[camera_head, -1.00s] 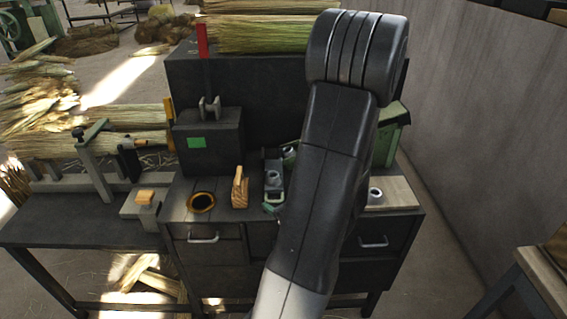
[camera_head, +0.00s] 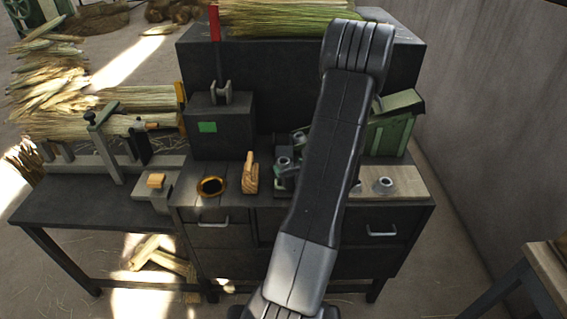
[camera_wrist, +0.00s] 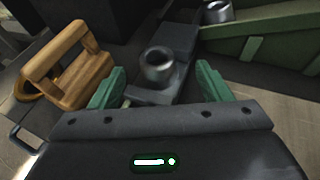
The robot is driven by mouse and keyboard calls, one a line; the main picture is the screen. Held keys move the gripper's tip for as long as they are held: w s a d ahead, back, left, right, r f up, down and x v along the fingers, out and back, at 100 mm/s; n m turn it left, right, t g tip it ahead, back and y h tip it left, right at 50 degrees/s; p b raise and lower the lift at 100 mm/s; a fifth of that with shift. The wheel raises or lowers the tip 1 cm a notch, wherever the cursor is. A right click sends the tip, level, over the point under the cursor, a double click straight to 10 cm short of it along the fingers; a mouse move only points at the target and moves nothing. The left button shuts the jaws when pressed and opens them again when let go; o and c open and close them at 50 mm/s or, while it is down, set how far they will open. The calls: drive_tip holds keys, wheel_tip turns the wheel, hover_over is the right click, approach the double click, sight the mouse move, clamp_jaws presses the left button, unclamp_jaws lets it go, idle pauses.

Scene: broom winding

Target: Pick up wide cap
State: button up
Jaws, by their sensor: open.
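A grey metal cap-like piece with a round open top (camera_wrist: 157,65) stands upright on a dark grey block in the wrist view, between and beyond my fingertips. It probably matches the metal piece (camera_head: 284,163) left of my arm in the head view. A flared metal piece (camera_head: 383,186) stands on a pale board right of my arm. I cannot tell for sure which one is the wide cap. My gripper (camera_wrist: 158,84) is open, its green fingers apart on either side of the nearer piece, with nothing held. My arm hides the gripper in the head view.
A wooden block with a handle (camera_wrist: 68,66) lies close to the left finger. Another metal piece (camera_wrist: 217,12) stands farther back by a green sloped body (camera_wrist: 275,35). A black and gold ring (camera_head: 212,187) lies on the bench left of the wooden block. A green box stands at right (camera_head: 390,128).

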sight(281, 159)
drive_tip(key=shift+a+p+x, duration=0.2)
drive_tip(key=shift+p+x, duration=0.15)
drive_tip(key=shift+x, duration=1.5)
drive_tip(key=shift+r, duration=0.1)
drive_tip(key=c, duration=1)
drive_tip(key=shift+c, duration=0.2)
drive_tip(key=shift+r, duration=0.1)
